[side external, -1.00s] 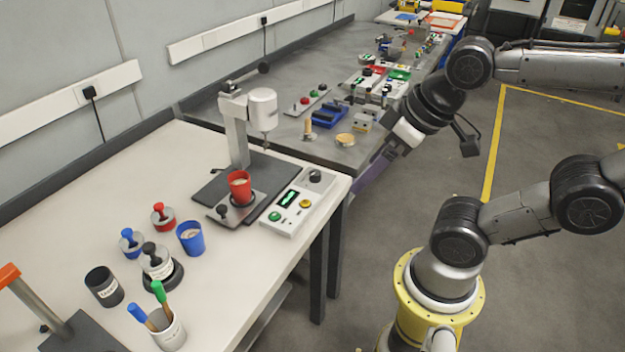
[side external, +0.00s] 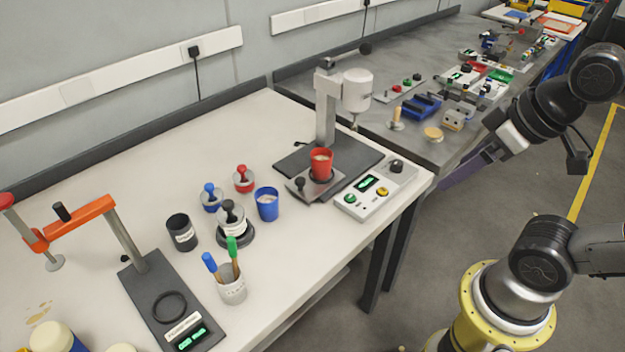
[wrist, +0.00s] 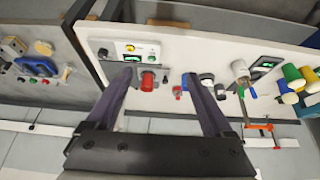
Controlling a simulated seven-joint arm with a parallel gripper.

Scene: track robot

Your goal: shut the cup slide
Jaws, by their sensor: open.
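The cup slide (side external: 312,194) is a grey plate with a black knob (side external: 300,183). It sticks out toward the near left from the dark base of the dispenser (side external: 357,90). A red cup (side external: 320,163) with pale contents stands upright on it. The red cup also shows in the wrist view (wrist: 147,82), between my fingers in the picture. My gripper (wrist: 158,78) is open and empty, its two purple fingers wide apart. In the side view my gripper (side external: 455,178) is by the table's right corner, well apart from the slide. The slide is hard to make out in the wrist view.
A control box (side external: 376,190) with buttons and a knob stands right of the slide. Left are a blue cup (side external: 267,205), stamps, a black cup (side external: 181,233) and a pen holder (side external: 231,285). An orange-armed stand (side external: 80,222) is at far left.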

